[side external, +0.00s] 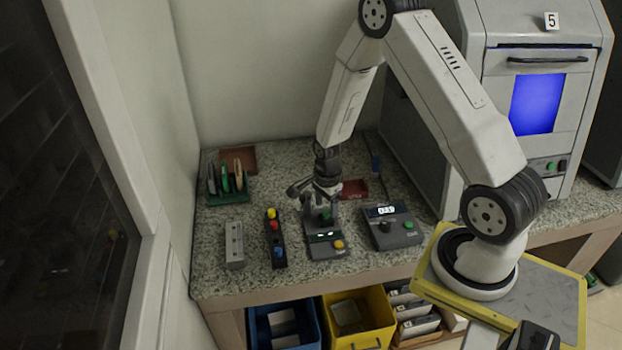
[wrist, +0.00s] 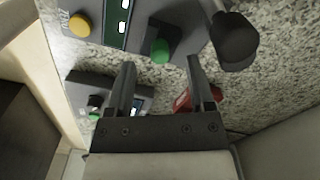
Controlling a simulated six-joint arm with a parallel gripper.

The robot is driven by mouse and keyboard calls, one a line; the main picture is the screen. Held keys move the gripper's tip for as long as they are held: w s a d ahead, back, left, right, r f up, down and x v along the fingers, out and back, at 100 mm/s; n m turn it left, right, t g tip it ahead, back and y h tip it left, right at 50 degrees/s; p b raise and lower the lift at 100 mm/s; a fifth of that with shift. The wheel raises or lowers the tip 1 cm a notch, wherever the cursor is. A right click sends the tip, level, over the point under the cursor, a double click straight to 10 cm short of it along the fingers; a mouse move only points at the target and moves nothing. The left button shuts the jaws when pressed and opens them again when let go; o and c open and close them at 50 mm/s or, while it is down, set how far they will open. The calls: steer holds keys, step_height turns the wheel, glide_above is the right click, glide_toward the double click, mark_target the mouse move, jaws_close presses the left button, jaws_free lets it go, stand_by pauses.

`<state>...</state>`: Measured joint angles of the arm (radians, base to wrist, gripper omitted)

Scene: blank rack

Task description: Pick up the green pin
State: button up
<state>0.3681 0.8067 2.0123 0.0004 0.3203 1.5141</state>
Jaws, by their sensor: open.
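The green pin (side external: 326,215) shows as a small green top at the back of a dark grey device with a small display and a yellow button (side external: 338,244). In the wrist view the green top (wrist: 160,49) sits on a dark block, just beyond and between my fingertips. My gripper (side external: 318,197) hangs above the rear of this device. Its two fingers (wrist: 158,68) are apart with nothing between them. The pin's lower part is hidden, and I cannot tell the height gap.
Left stand a black rack (side external: 268,238) with yellow, red and blue pins, a grey block (side external: 234,245), and a green disc rack (side external: 230,198). Right is a meter (side external: 393,239) with a knob and green button. A red tray (side external: 353,189) lies behind. A dark round part (wrist: 235,42) is near my right finger.

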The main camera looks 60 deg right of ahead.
mark_target(326, 217)
steer(key=shift+f, duration=1.15)
jaws_close()
